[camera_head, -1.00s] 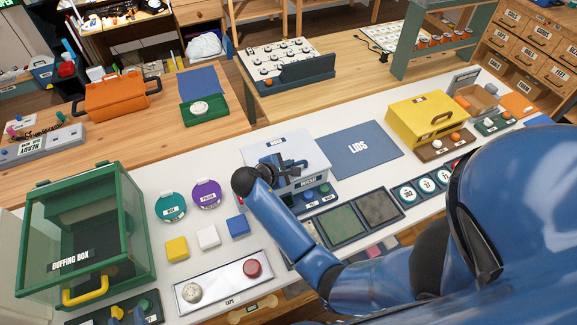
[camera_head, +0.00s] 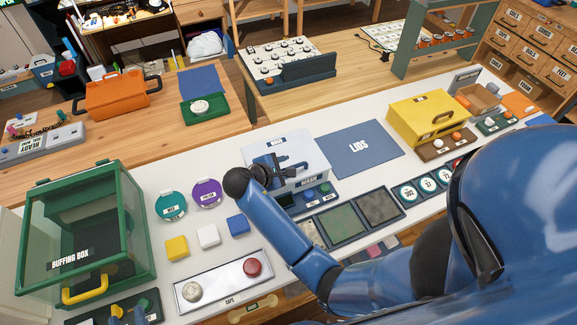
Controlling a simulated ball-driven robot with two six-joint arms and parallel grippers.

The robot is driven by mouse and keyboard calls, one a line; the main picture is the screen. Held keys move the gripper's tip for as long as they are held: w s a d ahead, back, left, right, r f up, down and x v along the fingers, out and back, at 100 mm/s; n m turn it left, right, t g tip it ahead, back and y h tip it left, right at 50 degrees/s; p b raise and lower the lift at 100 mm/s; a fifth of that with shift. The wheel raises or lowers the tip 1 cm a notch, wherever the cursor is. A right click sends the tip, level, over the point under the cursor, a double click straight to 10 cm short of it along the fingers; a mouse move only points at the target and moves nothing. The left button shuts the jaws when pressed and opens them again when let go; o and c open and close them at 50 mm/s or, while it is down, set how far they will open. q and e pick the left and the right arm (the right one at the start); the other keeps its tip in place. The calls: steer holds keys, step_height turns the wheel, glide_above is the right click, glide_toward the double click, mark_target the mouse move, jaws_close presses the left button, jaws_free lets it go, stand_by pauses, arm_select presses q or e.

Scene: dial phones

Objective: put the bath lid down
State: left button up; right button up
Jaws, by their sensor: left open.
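The bath lid (camera_head: 305,150) is pale blue-white with a small label on top, and it lies over the wash bath (camera_head: 284,184) in the middle of the white bench. My right gripper (camera_head: 284,166) is at the lid's top and appears shut on its handle. My wrist and fingers hide the handle and part of the near side. I cannot tell whether the lid touches the bath's rim.
The blue LIDS mat (camera_head: 359,148) right of the bath is bare. A wash panel with buttons (camera_head: 318,192) sits in front of the bath. Teal and purple discs (camera_head: 206,193) and coloured blocks (camera_head: 208,236) lie to its left. A yellow box (camera_head: 425,115) stands further right.

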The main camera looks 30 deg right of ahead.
steer(key=v, duration=0.9)
steer(key=s+d+f+m+t+y, duration=0.25)
steer(key=s+f+t+y, duration=0.4)
steer(key=f, duration=0.45)
steer(key=s+d+r+m+t+y, duration=0.1)
steer(key=s+r+m+t+y, duration=0.2)
steer(key=s+r+m+t, duration=0.3)
steer(key=s+r+m+b, duration=0.1)
steer(key=s+r+m, duration=0.4)
steer(key=s, duration=0.4)
steer(key=shift+s+r+m, duration=0.35)
steer(key=shift+r, duration=0.35)
